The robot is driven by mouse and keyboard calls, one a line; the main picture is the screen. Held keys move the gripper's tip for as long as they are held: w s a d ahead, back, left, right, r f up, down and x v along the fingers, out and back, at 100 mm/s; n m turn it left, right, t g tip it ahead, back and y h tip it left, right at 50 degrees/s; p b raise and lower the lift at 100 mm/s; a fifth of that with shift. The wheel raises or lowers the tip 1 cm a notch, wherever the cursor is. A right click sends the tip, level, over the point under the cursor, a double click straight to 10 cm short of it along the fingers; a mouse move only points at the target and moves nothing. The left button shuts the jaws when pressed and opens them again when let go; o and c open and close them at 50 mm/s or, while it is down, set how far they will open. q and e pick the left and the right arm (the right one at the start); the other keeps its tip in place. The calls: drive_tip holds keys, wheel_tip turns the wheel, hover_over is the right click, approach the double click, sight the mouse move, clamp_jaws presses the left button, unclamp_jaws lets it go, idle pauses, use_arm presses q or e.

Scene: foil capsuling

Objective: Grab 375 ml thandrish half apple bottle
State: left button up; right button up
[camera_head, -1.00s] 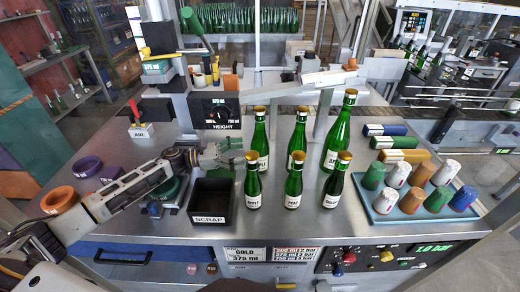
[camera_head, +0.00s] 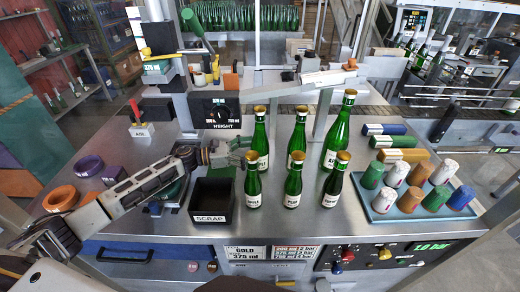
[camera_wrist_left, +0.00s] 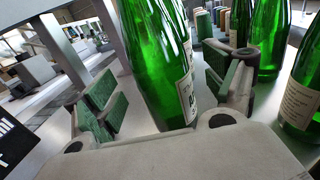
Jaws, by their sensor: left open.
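Several green bottles with gold tops and pale labels stand upright on the steel table. The back left bottle (camera_head: 260,132) has a label I cannot read surely. The front left bottle (camera_head: 253,186) stands just before it. My left gripper (camera_head: 243,150) is open beside these two, above the scrap bin. In the left wrist view a green bottle (camera_wrist_left: 157,60), apparently the back left one, stands between the open green-padded fingers of my left gripper (camera_wrist_left: 165,100), apart from the left pad; contact on the right is unclear. Another labelled bottle (camera_wrist_left: 298,95) shows at the right. My right gripper is out of view.
The black scrap bin (camera_head: 200,219) lies under the left gripper. The black height panel (camera_head: 218,108) stands behind it. At the right are a blue tray (camera_head: 385,216) with several coloured capsules and several lying coloured rolls (camera_head: 388,128). Orange and purple rings (camera_head: 60,198) lie at the left.

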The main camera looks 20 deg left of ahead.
sight(261, 125)
use_arm(q)
drive_tip(key=p+x, duration=0.1)
drive_tip(key=x, duration=0.2)
drive_tip(key=shift+w+d+r, duration=0.1)
drive_tip(key=shift+d, duration=0.05)
drive_tip(key=shift+w+d, duration=0.1)
drive_tip(key=shift+d, duration=0.1)
drive_tip(key=c, duration=1.6)
drive_tip(key=shift+c, duration=1)
drive_tip(key=shift+r, duration=0.15)
wheel_tip(261, 125, up, 8)
drive_tip(key=shift+r+b, duration=0.1)
drive_tip(key=shift+b, duration=0.6)
drive_tip(key=shift+r, duration=0.8)
